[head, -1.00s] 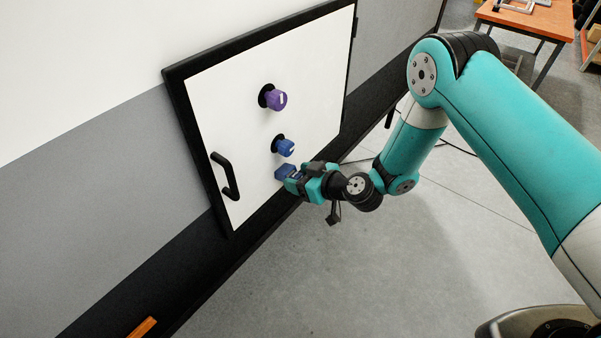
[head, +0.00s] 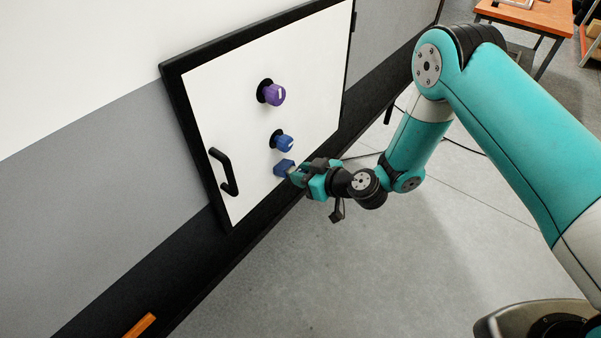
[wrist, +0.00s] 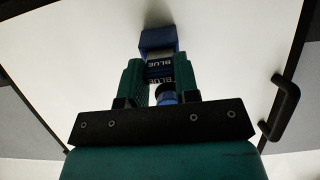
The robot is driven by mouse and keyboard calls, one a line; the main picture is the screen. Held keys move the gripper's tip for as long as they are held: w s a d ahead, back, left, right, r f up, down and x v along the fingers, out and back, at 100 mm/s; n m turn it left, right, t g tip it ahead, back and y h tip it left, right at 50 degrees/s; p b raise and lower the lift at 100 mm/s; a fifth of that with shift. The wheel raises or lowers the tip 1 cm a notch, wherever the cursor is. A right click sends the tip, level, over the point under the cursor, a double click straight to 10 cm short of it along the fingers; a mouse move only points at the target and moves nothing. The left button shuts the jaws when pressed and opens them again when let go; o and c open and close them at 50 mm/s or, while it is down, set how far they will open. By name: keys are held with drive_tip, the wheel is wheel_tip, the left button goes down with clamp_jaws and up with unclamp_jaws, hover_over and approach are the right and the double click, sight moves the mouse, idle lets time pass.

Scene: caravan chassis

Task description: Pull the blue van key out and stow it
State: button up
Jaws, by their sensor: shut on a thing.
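The white black-framed panel (head: 225,105) carries a blue box-like block (head: 283,167) near its lower edge. My gripper (head: 296,175) is just to the right of this block. In the wrist view my gripper (wrist: 160,82) is shut on a dark blue piece (wrist: 159,70) marked BLUE, which I take for the blue van key. The blue block (wrist: 158,40) is just beyond the fingertips. I cannot tell whether the key's far end is still inside the block. A blue knob (head: 283,142) is above the block; it also shows between the fingers in the wrist view (wrist: 167,97).
A purple knob (head: 272,92) is higher on the panel. A black handle (head: 225,172) sticks out at the panel's left; it also shows in the wrist view (wrist: 285,103). An orange-topped table (head: 530,18) stands far back right. The grey floor below the arm is clear.

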drive_tip(key=shift+b+v, duration=0.9)
drive_tip(key=shift+v, duration=1.55)
